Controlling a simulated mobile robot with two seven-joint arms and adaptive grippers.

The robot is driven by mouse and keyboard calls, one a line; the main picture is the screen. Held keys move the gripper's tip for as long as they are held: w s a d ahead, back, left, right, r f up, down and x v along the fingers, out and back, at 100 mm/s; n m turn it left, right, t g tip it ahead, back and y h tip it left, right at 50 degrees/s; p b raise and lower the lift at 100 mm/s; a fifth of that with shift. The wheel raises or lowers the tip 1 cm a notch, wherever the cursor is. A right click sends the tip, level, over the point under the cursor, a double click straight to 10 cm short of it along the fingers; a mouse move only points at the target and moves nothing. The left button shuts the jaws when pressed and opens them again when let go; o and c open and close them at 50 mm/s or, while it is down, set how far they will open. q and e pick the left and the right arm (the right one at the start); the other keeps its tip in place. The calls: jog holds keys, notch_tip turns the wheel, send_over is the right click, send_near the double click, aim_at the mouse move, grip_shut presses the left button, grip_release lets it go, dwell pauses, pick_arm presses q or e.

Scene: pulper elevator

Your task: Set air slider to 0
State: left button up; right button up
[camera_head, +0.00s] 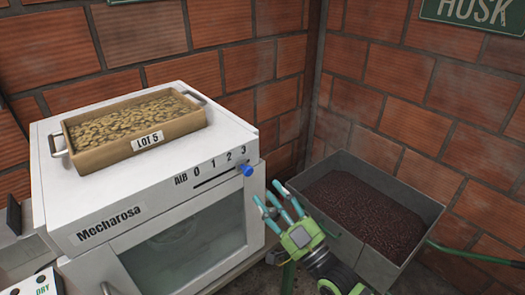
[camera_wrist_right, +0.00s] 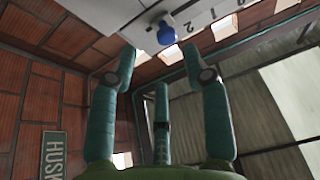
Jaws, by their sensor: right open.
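The air slider has a blue knob (camera_head: 246,170) at the right end of its slot, by the 3 on the scale 0 to 3. It sits on the upper front of the white Mecharosa machine (camera_head: 160,195). My right gripper (camera_head: 275,198) is open and empty, just below and to the right of the knob, apart from it. In the right wrist view the blue knob (camera_wrist_right: 166,36) shows beyond the spread teal fingers (camera_wrist_right: 160,60), between the two outer ones. My left gripper is out of view.
A tray marked LOT 5 (camera_head: 104,155), full of pale beans, stands on the machine. A grey bin (camera_head: 375,265) of dark husks stands to the right of my right gripper. Brick walls (camera_head: 275,75) close off the back.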

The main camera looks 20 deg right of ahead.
aim_at(250, 174)
jog(key=x, duration=0.2)
jog(key=p+x, duration=0.1)
jog(key=x, duration=0.1)
jog(key=p+x, duration=0.1)
jog(key=x, duration=0.1)
jog(key=shift+s+a+r, duration=0.25)
jog(key=shift+a+r, duration=0.1)
jog(key=shift+a, duration=0.05)
jog(key=shift+w+a, duration=0.1)
jog(key=shift+w, duration=0.4)
grip_shut()
